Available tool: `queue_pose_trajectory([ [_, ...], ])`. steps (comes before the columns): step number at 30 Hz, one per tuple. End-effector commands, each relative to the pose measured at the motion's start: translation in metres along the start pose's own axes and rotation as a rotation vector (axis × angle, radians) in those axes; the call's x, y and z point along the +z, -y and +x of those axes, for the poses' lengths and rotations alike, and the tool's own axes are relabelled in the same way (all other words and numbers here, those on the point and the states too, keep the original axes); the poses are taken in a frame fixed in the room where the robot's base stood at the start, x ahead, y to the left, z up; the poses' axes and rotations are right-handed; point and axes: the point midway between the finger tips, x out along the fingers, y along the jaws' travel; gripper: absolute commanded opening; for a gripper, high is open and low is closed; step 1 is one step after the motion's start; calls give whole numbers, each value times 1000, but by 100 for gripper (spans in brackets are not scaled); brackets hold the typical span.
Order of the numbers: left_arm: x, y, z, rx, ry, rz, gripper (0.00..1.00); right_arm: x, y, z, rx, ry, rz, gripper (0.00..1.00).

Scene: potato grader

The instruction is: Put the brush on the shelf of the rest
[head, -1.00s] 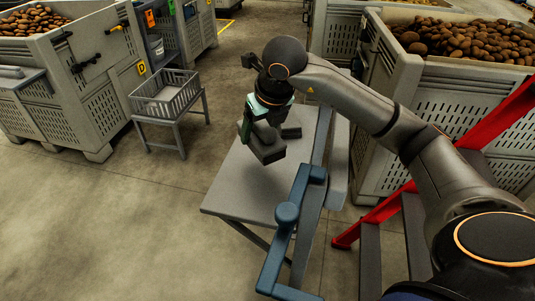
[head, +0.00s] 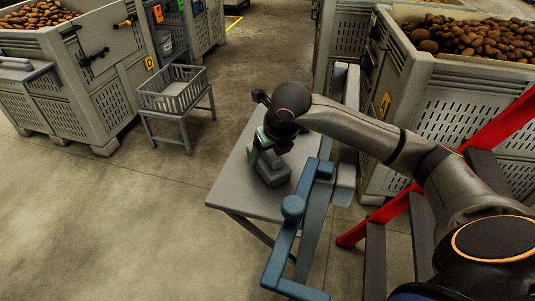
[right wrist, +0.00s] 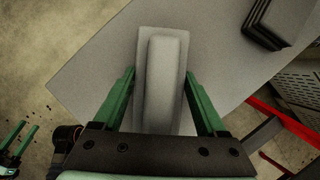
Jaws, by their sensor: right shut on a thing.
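The brush (head: 272,172) is a grey block with a raised rounded grip on a flat base. It shows in the middle of the right wrist view (right wrist: 165,75), between two green fingers. My right gripper (head: 262,152) is shut on the brush, from above; it also shows in the right wrist view (right wrist: 160,100). The brush is at or just above a flat grey tabletop (head: 228,190), which may be the shelf of the rest; I cannot tell whether it touches. My left gripper (right wrist: 18,138) shows only at the lower left edge of the right wrist view, fingers apart.
A blue bent bar with a knob (head: 292,208) stands at the tabletop's near right side. A red-railed step ladder (head: 365,228) is at right. Potato crates (head: 450,110) stand behind, with a grey basket on a stand (head: 180,95) at left. The floor at front left is clear.

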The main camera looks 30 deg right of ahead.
Motion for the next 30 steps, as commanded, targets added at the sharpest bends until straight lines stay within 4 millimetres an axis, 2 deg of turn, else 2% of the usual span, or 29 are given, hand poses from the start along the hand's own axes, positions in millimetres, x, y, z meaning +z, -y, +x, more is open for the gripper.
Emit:
queue_pose_trajectory([
  [1, 1, 0, 1, 0, 0, 0, 50, -1, 0, 1, 0, 0, 0, 77],
  [7, 0, 0, 0, -1, -2, 0, 50, 0, 0, 1, 0, -1, 0, 99],
  [17, -3, 0, -3, -1, -2, 0, 50, 1, 0, -3, 0, 0, 0, 100],
  [20, -4, 0, -3, -1, -2, 0, 50, 2, 0, -14, 0, 2, -1, 100],
  [30, -2, -2, -6, 1, 12, -2, 50, 2, 0, -87, 0, 4, -1, 100],
])
